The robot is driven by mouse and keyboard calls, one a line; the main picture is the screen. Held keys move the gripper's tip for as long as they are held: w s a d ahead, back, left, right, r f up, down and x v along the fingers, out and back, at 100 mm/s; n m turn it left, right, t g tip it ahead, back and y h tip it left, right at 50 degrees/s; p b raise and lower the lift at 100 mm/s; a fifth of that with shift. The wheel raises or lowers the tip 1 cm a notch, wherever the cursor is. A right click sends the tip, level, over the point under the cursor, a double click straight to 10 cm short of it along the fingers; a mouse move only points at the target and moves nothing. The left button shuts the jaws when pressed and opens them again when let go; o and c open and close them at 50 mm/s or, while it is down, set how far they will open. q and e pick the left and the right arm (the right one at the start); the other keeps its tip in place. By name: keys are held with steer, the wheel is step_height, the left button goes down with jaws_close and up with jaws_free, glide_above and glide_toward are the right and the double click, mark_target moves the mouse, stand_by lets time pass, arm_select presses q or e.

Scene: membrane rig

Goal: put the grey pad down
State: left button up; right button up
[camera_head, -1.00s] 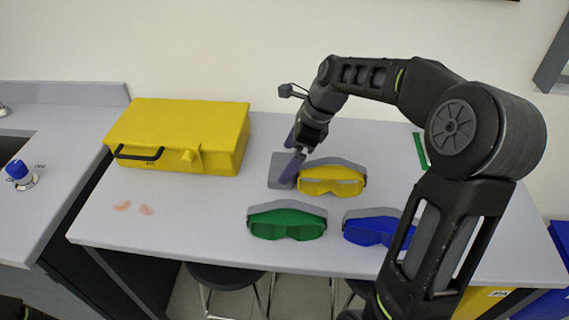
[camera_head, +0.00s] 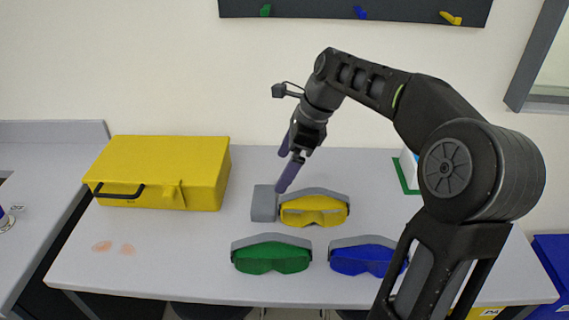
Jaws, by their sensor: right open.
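The grey pad (camera_head: 264,203) lies on the grey table (camera_head: 180,262), just left of the yellow goggles (camera_head: 314,211). My right gripper (camera_head: 284,172) is open, with its two purple fingers apart. It appears to be above the pad's upper right side, and nothing shows between the fingers. The lower fingertip overlaps the pad's right edge in the picture; the exact gap is hard to tell. My left gripper is not in view.
Green goggles (camera_head: 272,257) and blue goggles (camera_head: 362,258) lie at the front. A yellow case (camera_head: 160,172) stands at the back left. A dark rail (camera_head: 350,10) with coloured hooks hangs on the wall. The table's left front is mostly clear.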

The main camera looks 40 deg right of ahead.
glide_above(265, 198)
steer(key=s+d, duration=0.1)
steer(key=d, duration=0.1)
steer(key=shift+s+f+b, duration=0.2)
steer(key=shift+f+b, duration=0.1)
steer(key=shift+f, duration=2.35)
steer(key=shift+f, duration=0.1)
steer(key=x, duration=0.5)
steer(key=shift+a+p, duration=0.1)
steer(key=shift+p, duration=0.3)
steer(key=shift+c, duration=0.6)
